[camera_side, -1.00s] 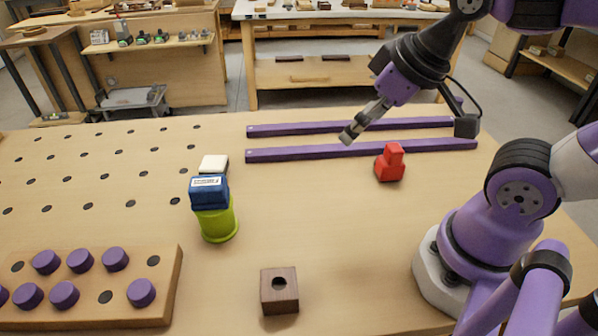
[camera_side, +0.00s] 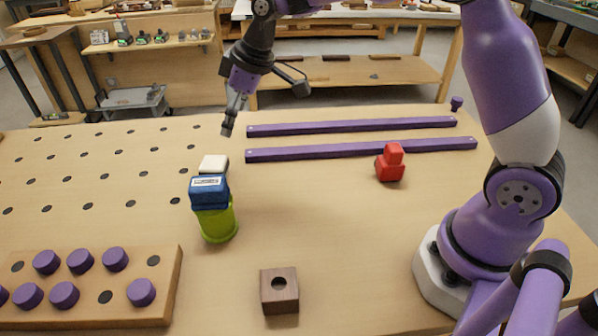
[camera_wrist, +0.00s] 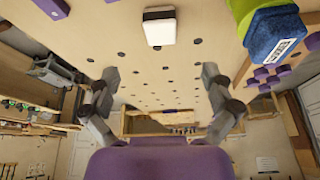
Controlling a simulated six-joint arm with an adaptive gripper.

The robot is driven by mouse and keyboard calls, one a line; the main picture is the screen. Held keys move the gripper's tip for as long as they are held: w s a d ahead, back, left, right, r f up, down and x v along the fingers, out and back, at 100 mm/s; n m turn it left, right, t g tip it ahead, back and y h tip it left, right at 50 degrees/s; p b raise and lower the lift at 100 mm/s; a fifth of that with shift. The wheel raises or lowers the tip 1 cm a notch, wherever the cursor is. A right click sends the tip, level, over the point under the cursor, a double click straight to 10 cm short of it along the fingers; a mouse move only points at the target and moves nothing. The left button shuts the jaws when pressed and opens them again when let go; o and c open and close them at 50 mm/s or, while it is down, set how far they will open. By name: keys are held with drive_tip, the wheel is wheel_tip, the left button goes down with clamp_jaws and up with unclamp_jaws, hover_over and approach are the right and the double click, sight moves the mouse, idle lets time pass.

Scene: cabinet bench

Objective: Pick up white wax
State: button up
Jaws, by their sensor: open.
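The white wax (camera_side: 213,164) is a small white block on the bench, just behind the blue box and the green cylinder in the side view. My gripper (camera_side: 227,131) is above the bench, over and slightly to the right of the wax in the side view. It is open and empty. In the wrist view my gripper's two fingers (camera_wrist: 160,80) stand wide apart, and the wax is beyond their tips, not between them.
A blue box (camera_side: 209,191) sits on a green cylinder (camera_side: 217,222) close to the wax. Two purple rails (camera_side: 360,150) lie to the right. A red piece (camera_side: 391,163), a holed brown block (camera_side: 279,290) and a peg board (camera_side: 170,285) stand apart. The bench has holes at left.

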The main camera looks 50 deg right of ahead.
sight(214, 162)
drive_tip(key=shift+n, duration=0.4)
drive_tip(key=x, duration=0.7)
drive_tip(key=shift+w+a+f, duration=0.1)
drive_tip(key=shift+w+f, duration=0.1)
drive_tip(key=shift+w, duration=0.25)
drive_tip(key=x, duration=0.5)
drive_tip(key=shift+w+a+f, duration=0.1)
drive_tip(key=shift+a+f, duration=0.05)
drive_tip(key=shift+a, duration=0.1)
drive_tip(key=c, duration=1.3)
